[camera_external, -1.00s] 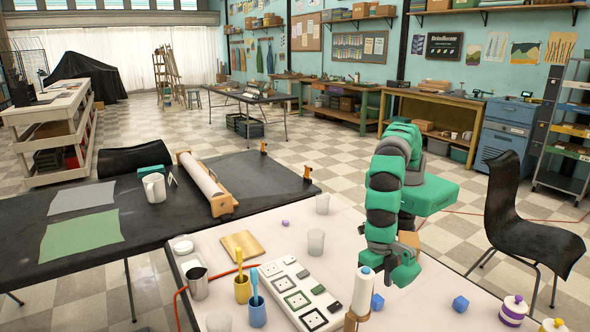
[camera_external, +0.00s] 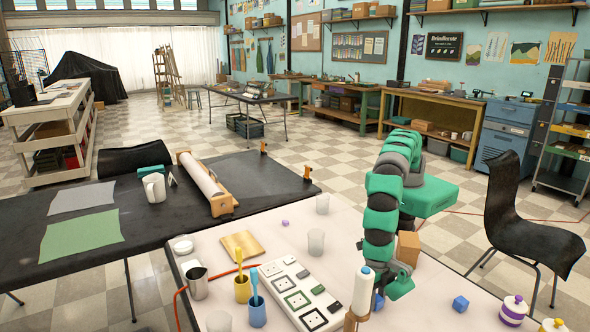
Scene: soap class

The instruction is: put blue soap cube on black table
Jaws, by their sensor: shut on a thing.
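A blue soap cube (camera_external: 378,301) is on the white table, just right of the white bottle, partly hidden by my gripper. My gripper (camera_external: 381,290) reaches down to it, with its fingers shut on it; the fingertips are mostly hidden behind the arm and bottle. A second blue cube (camera_external: 460,304) lies apart to the right. The black table (camera_external: 150,228) stands at the left, with a grey sheet, a green sheet, a white mug and a roll in a wooden holder on it.
A black chair (camera_external: 510,215) stands at right.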

